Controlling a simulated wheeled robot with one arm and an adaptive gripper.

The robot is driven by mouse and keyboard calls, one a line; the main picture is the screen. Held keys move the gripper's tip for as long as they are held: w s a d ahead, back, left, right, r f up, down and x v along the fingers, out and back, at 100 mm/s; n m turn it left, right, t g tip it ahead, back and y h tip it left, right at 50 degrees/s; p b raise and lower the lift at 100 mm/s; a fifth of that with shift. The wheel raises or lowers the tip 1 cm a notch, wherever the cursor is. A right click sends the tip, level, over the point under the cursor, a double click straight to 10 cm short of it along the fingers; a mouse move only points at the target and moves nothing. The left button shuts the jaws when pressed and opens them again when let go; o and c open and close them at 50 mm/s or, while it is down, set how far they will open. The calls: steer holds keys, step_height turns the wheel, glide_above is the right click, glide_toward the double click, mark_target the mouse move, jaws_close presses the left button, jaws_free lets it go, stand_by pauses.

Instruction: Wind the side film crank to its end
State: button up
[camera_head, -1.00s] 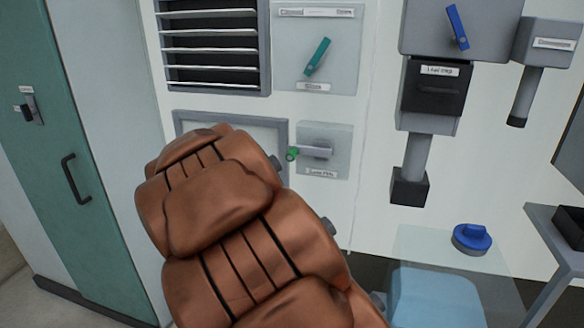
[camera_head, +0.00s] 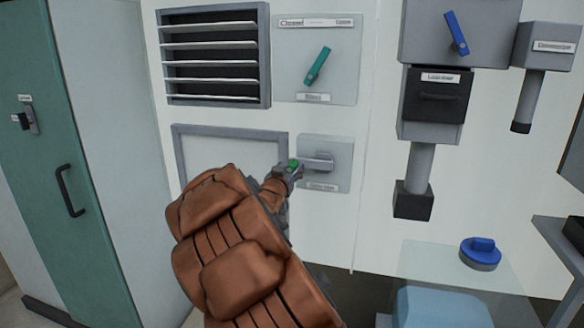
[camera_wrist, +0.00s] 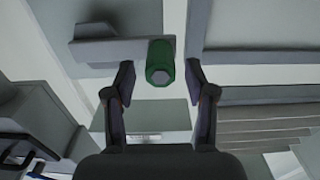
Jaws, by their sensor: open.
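The side film crank is a grey arm (camera_head: 318,162) on a pale plate (camera_head: 338,178) low on the white wall, with a green knob (camera_head: 293,165) at its left end. In the wrist view the green knob (camera_wrist: 160,63) lies between the two fingers and a little beyond their tips, with the grey crank arm (camera_wrist: 115,50) running left from it. My gripper (camera_wrist: 160,80) is open, and I see no finger touching the knob. In the head view my gripper (camera_head: 287,172) is at the knob, and it partly covers the knob.
A teal lever (camera_head: 318,67) sits on a panel above the crank, beside a louvred vent (camera_head: 212,57). A grey-framed panel (camera_head: 230,130) is left of the crank. Blue-handled equipment (camera_head: 456,33) and a blue-capped tank (camera_head: 481,253) stand to the right. A green door (camera_head: 60,150) is at far left.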

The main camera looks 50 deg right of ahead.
mark_target(309, 166)
steer(key=shift+x, duration=1.5)
jaws_close()
